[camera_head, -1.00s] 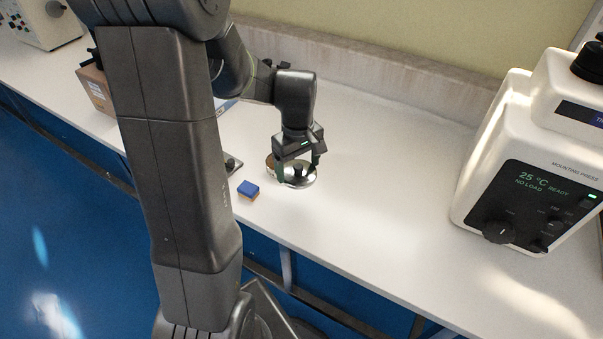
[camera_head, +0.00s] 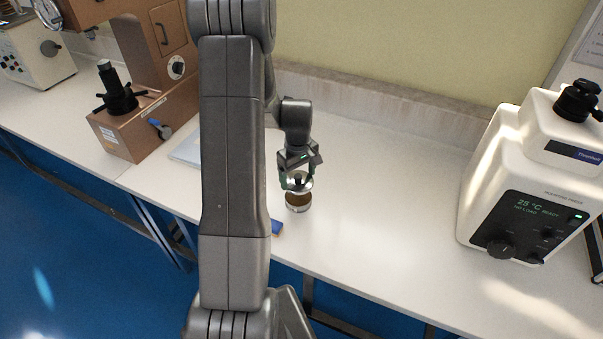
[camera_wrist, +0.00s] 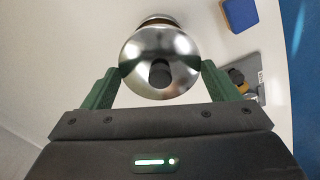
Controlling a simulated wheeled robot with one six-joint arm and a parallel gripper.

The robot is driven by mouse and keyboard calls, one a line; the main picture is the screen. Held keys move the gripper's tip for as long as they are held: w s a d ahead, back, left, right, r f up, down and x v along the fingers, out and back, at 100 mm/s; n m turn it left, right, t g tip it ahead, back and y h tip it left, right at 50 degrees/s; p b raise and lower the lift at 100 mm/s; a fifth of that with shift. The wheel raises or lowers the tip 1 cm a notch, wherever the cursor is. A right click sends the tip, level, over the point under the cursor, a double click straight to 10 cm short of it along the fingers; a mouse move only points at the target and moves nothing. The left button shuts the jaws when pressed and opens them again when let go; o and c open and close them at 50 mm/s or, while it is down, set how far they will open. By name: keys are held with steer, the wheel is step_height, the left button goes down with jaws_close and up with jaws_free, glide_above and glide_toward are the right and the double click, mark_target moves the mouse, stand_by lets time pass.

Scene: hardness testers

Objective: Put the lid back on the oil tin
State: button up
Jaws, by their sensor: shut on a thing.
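The lid (camera_head: 300,187) is a shiny round metal disc with a dark central knob. My gripper (camera_head: 298,182) is shut on the lid, and the wrist view shows the green fingers at opposite sides of the lid (camera_wrist: 142,52). The oil tin (camera_head: 298,208) stands on the bench just below the lid, short and silver with a brownish inside showing. A gap shows between lid and tin in the head view. In the wrist view the lid hides most of the tin (camera_wrist: 157,18), whose rim peeks out beyond it.
A small blue-topped block (camera_head: 277,228) lies close in front of the tin, also in the wrist view (camera_wrist: 240,14). A grey plate with small items (camera_wrist: 246,72) lies nearby. A brown tester (camera_head: 150,115) stands left, a white mounting press (camera_head: 530,185) right. The bench between tin and press is clear.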

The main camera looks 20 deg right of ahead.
steer(key=shift+f+b, duration=1.8)
steer(key=shift+f, duration=1.05)
steer(key=shift+f+b, duration=0.15)
steer(key=shift+b, duration=0.5)
stand_by(0.6)
steer(key=o, duration=0.9)
steer(key=shift+r+p, duration=2.05)
steer(key=shift+r, duration=1.5)
steer(key=shift+c, duration=0.4)
